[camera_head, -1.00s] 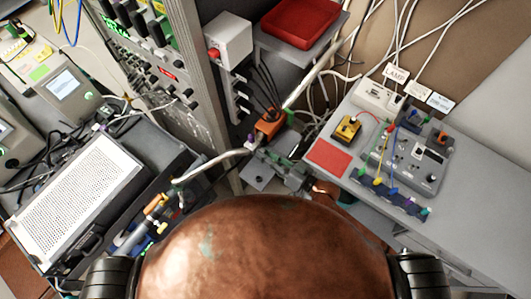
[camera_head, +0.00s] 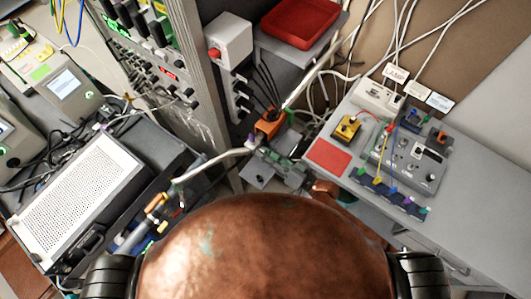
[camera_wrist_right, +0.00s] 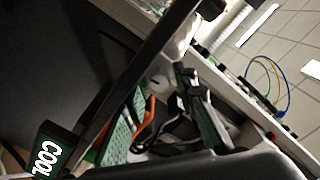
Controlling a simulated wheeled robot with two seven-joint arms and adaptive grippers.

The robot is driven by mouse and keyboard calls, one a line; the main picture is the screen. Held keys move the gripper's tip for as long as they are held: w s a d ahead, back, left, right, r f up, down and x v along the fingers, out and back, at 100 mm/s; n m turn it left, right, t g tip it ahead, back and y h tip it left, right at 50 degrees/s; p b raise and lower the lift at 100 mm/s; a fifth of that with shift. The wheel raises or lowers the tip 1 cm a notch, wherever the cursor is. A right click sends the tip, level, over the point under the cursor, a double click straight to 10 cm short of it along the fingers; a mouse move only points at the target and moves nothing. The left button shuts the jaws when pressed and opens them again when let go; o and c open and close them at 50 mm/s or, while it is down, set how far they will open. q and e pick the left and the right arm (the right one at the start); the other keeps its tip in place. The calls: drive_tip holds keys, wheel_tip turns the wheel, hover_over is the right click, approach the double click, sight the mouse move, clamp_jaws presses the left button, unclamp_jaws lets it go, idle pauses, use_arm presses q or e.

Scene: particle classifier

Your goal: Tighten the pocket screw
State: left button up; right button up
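I cannot make out the pocket screw in either view. My right gripper (camera_head: 292,175) is small and dim beyond the copper-coloured dome of my own body, at the end of a copper arm link. It is low between the rack and the right-hand bench. Its fingers blend with grey and green parts there, so I cannot tell whether it is open or holds anything. The right wrist view shows a box of dark and green tools (camera_wrist_right: 200,105).
A grey bench (camera_head: 465,205) on the right carries a grey control box (camera_head: 410,160), a yellow block (camera_head: 347,128) and a red pad (camera_head: 327,157). An orange holder (camera_head: 268,127) with black cables stands near the middle. A perforated white-topped case (camera_head: 80,195) stands left.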

drive_tip(key=shift+o, duration=0.8)
drive_tip(key=shift+f, duration=0.15)
